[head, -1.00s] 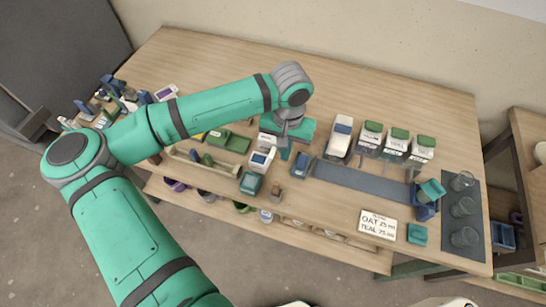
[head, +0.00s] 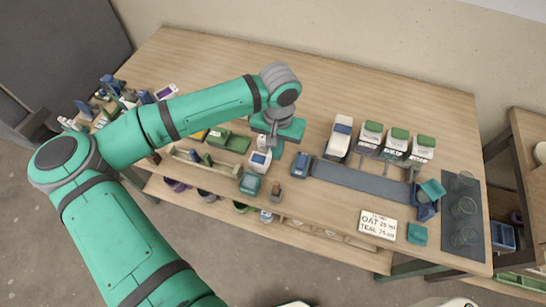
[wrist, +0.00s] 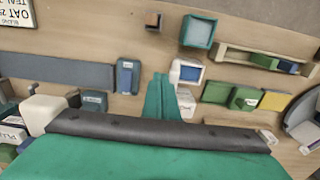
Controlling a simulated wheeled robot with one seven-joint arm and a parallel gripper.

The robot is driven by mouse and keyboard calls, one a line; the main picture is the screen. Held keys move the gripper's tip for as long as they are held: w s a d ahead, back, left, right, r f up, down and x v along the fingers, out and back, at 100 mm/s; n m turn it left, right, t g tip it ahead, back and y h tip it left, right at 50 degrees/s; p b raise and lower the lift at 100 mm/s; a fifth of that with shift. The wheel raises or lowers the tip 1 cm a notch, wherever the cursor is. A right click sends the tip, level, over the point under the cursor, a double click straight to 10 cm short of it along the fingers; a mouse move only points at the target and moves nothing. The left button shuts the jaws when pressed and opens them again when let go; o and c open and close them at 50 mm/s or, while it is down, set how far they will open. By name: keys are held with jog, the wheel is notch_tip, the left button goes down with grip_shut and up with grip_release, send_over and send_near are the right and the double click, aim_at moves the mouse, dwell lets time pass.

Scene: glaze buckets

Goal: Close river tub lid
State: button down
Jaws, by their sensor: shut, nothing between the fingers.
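My gripper (head: 274,147) is shut and empty, hanging over the middle of the workbench near the white device with a screen (head: 260,161). In the wrist view its teal fingers (wrist: 160,80) are together. No label reading "river" is legible. A white tub with a blue piece on top (head: 340,135) stands right of my gripper, apart from it; I cannot tell whether its lid is open. Three green-topped tubs, left (head: 370,136), middle (head: 396,146) and right (head: 422,150), stand beside it. Their labels are too small to read.
A grey strip (head: 360,184) lies before the tubs, with a blue device (head: 302,165) at its left end. A teal box (head: 250,184) is near the front edge. A printed card (head: 378,225) lies front right; glasses stand on a dark mat (head: 476,190). The bench's back is clear.

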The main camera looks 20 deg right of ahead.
jog(key=w+a, duration=0.1)
jog(key=a, duration=0.1)
jog(key=w+a, duration=0.1)
jog(key=a, duration=0.1)
jog(key=shift+w, duration=0.3)
dwell(0.8)
notch_tip(320, 180, up, 7)
jog(key=d, duration=0.1)
jog(key=shift+s, duration=0.25)
dwell(0.7)
dwell(0.7)
